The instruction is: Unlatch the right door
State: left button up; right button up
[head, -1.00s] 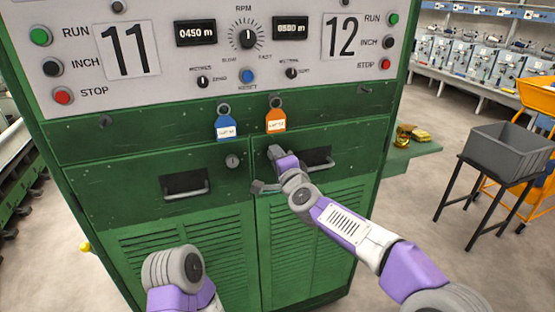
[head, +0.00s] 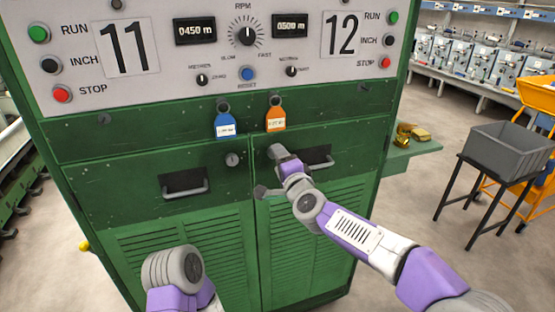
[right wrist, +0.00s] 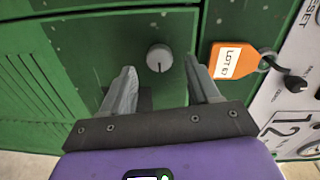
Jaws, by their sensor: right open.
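The green cabinet's right door (head: 330,190) is closed, with a dark recessed handle (head: 318,160) at its top. In the right wrist view a round grey latch knob (right wrist: 159,58) with a dark pointer line sits on this door. My right gripper (head: 268,171) is at the door's upper left corner. It hides the knob in the head view. In the right wrist view the gripper (right wrist: 160,66) is open, with the knob between and just beyond its fingertips; contact cannot be told. My left arm shows at lower left; its gripper is out of view.
An orange tag (head: 275,119) hangs just above the gripper, and a blue tag (head: 225,123) hangs left of it. The left door (head: 140,195) has its own knob (head: 232,159) and handle (head: 185,186). A side shelf (head: 405,152) holds brass-coloured pieces. A grey bin (head: 510,150) stands at right.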

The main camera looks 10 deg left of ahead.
jog(key=v, duration=0.5)
jog(key=shift+f, duration=0.1)
jog(key=s+d+f+n+g+h+p, duration=0.15)
jog(key=d+f, duration=0.25)
jog(key=f, duration=0.7)
jog(key=s+d+f+n+g+h, duration=0.1)
jog(key=d+f+g, duration=0.2)
jog(key=f, duration=0.7)
jog(key=s+d+f+n+g+h+p, duration=0.15)
jog(key=d+f, duration=0.25)
jog(key=f, duration=0.7)
jog(key=s+d+f+n+g, duration=0.1)
jog(key=s+d+f+g, duration=0.1)
jog(key=s+f, duration=0.4)
jog(key=s+d+f+n+g+p, duration=0.1)
jog(key=s+d+f+g, duration=0.2)
jog(key=s, duration=0.9)
jog(key=s+d+f+n+g+h+p, duration=0.1)
jog(key=s+d+f+g, duration=0.2)
jog(key=s+f, duration=0.6)
jog(key=shift+s+d, duration=0.2)
jog(key=shift+d, duration=0.8)
jog(key=shift+c, duration=0.3)
